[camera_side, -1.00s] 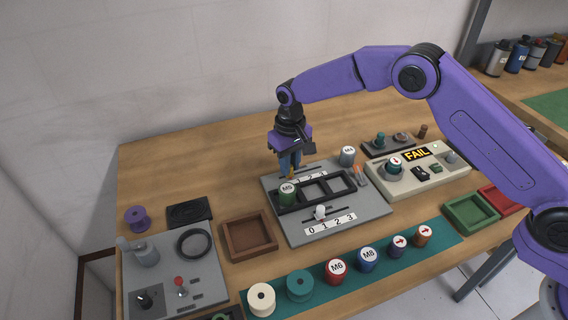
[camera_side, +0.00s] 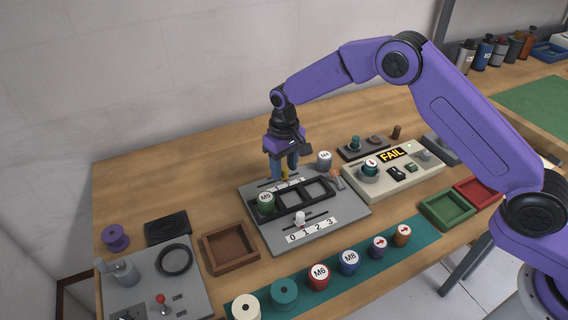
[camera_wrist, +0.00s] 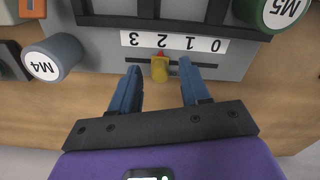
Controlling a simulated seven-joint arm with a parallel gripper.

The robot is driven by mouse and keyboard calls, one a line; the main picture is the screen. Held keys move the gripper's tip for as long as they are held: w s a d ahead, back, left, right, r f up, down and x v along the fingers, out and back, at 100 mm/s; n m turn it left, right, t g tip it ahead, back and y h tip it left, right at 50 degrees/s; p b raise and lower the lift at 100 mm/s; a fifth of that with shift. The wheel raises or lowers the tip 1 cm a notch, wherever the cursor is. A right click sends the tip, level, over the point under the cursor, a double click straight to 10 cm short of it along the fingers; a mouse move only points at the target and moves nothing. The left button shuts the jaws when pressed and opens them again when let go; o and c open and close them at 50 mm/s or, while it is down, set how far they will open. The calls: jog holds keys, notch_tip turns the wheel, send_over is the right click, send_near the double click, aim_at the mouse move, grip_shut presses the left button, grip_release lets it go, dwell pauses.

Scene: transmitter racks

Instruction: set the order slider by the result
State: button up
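A grey board (camera_side: 345,212) carries a dark rack with the green M5 cylinder (camera_side: 265,203) in its left slot and the other slots empty. A yellow slider knob (camera_wrist: 160,68) with a red tip sits at the board's far edge, its tip by the 2 on a 0–3 scale (camera_wrist: 175,41), upside down in the wrist view. A white slider knob (camera_side: 299,218) is at the near edge, above another 0–3 scale (camera_side: 311,230). My gripper (camera_wrist: 157,77) is open, its blue fingers on either side of the yellow knob with gaps. The tester display (camera_side: 391,155) reads FAIL.
The grey M4 cylinder (camera_side: 324,160) stands close to my gripper, behind the board. Several labelled cylinders and spools line the teal strip (camera_side: 400,250) in front. A brown tray (camera_side: 230,247) is left; green (camera_side: 447,210) and red (camera_side: 478,191) trays are right.

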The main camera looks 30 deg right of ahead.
aim_at(285, 170)
jog(key=shift+r, duration=0.1)
notch_tip(285, 170, up, 17)
dwell(0.5)
jog(key=shift+s+r, duration=0.1)
dwell(0.3)
jog(key=s+d+r+n, duration=0.1)
jog(key=s+r+n, duration=0.15)
jog(key=s, duration=0.65)
jog(key=s+d+f+n, duration=0.1)
jog(key=s+d+n, duration=0.1)
jog(key=s+d, duration=0.4)
jog(key=s+d+f+n, duration=0.2)
jog(key=s+d, duration=0.4)
jog(key=s, duration=0.8)
jog(key=s+d+f+n, duration=0.1)
jog(key=s+d+n, duration=0.2)
jog(key=s+d, duration=0.4)
jog(key=s, duration=0.3)
jog(key=shift+s+f, duration=0.2)
jog(key=shift+s, duration=0.15)
dwell(0.4)
